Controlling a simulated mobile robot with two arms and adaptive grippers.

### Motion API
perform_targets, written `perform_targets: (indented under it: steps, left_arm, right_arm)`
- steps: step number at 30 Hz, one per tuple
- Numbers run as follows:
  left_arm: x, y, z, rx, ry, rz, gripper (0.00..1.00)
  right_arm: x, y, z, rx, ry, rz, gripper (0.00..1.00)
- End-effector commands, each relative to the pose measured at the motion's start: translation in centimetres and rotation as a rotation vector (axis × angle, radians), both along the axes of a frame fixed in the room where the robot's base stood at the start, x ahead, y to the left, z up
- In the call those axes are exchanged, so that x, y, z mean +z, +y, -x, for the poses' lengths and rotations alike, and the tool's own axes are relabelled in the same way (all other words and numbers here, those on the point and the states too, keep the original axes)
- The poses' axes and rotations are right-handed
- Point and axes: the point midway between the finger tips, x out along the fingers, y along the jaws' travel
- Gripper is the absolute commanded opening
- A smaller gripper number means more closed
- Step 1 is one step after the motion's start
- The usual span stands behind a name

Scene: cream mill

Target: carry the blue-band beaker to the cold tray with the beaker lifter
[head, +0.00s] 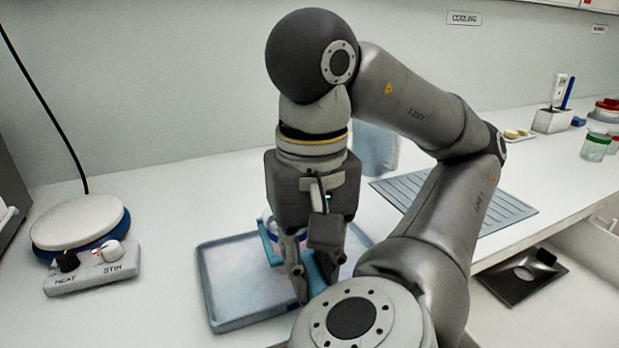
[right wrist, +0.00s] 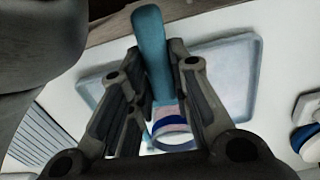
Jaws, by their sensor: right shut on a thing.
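My right gripper (head: 318,272) is shut on the teal beaker lifter (head: 268,243), over the blue-grey cold tray (head: 208,285). In the right wrist view the lifter's handle (right wrist: 150,48) runs between the fingers. The blue-band beaker (right wrist: 172,122) shows at the lifter's far end, between the fingers, with its blue band visible. In the head view the beaker is mostly hidden behind the gripper and lifter. The beaker is over the tray; I cannot tell whether it touches the tray floor. My left gripper is not in view.
A round hotplate (head: 80,222) with a control box (head: 92,272) stands at the left. A ribbed grey mat (head: 495,212) lies to the right of the tray. A green-banded jar (head: 594,147) and a pen holder (head: 552,121) stand at the far right.

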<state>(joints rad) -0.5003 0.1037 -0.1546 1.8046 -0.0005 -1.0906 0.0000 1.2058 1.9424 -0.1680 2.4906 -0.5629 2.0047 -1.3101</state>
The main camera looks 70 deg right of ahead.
Motion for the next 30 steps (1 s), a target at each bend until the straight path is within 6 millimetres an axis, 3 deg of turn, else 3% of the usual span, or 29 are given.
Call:
perform_targets:
  steps: [30]
  left_arm:
    - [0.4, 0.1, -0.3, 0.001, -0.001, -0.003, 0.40]
  right_arm:
    - [0.0, 1.4, 0.9, 0.003, 0.002, -0.005, 0.00]
